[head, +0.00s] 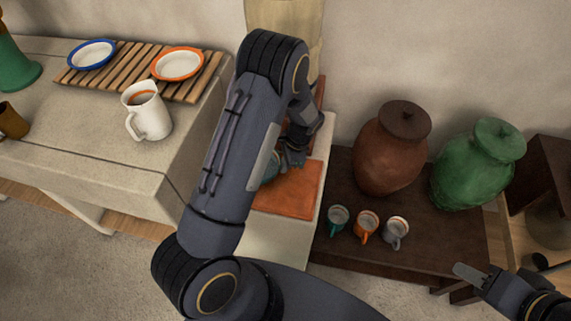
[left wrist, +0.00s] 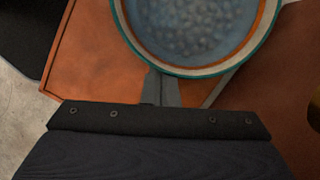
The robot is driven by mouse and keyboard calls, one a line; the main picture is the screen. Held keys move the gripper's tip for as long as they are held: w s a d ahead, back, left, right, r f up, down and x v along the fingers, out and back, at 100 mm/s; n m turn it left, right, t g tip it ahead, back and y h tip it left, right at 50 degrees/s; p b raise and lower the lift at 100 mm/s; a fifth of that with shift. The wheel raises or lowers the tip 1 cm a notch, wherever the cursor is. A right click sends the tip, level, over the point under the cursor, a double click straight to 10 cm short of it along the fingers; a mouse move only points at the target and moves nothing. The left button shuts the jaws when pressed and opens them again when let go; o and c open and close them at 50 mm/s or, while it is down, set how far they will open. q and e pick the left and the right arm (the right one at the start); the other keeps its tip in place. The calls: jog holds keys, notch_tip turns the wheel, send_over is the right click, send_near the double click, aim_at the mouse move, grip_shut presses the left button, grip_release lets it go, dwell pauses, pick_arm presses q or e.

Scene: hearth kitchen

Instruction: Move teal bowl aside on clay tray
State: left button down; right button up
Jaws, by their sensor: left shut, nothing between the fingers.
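The teal bowl (left wrist: 195,30) has a teal outer rim, an orange inner band and a grey-blue pebbled inside. It sits on the orange-brown clay tray (left wrist: 90,60). In the head view the bowl (head: 270,168) is mostly hidden behind my left arm, and the tray (head: 290,198) shows to the right of that arm. My left gripper (head: 294,158) is shut and empty. In the left wrist view its fingertips (left wrist: 160,85) are at the bowl's near rim; I cannot tell whether they touch. My right gripper (head: 470,273) is at the lower right, away from the tray, its opening unclear.
A dark low table to the right holds three small mugs (head: 366,224), a brown jar (head: 390,150) and a green jar (head: 478,165). The left counter holds a white pitcher (head: 148,112) and a slatted rack (head: 130,72) with two dishes.

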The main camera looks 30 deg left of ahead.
pick_arm(q)
jog(key=p+v, duration=0.4)
jog(key=v, duration=0.3)
jog(key=shift+r, duration=0.15)
